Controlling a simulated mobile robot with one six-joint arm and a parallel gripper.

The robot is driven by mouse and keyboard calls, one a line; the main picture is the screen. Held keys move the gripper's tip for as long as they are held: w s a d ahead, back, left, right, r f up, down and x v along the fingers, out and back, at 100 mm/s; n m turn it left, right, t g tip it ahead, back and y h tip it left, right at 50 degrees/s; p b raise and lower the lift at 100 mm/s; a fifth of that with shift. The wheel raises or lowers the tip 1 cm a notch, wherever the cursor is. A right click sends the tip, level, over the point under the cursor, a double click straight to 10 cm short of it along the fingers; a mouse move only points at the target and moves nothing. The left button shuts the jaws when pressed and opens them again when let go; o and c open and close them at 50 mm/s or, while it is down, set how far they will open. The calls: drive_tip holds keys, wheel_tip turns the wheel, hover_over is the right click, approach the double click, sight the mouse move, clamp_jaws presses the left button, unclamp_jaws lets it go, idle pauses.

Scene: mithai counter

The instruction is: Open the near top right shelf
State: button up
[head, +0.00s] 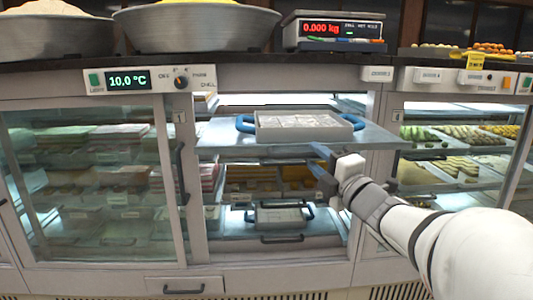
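The top right shelf (215,141) is a grey metal board sticking out of the middle bay of the counter. A pale tray (300,126) with blue side handles and light sweets sits on it. My gripper (316,161) is at the shelf's front edge, right of its middle. Its two blue fingers look spread apart, one near the edge and one lower. I see nothing held between them. Whether a finger touches the shelf is unclear. A handle on this shelf does not show clearly.
A lower shelf with a black handle (283,239) and a small tray (278,215) is beneath. A glass door (90,190) covers the left bay. A scale (335,30) and metal bowls (197,28) stand on the countertop. Sweets trays (455,168) fill the right bay.

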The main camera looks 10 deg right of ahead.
drive_tip(key=shift+p+v, duration=0.35)
drive_tip(key=shift+v, duration=2.35)
drive_tip(key=shift+r, duration=0.1)
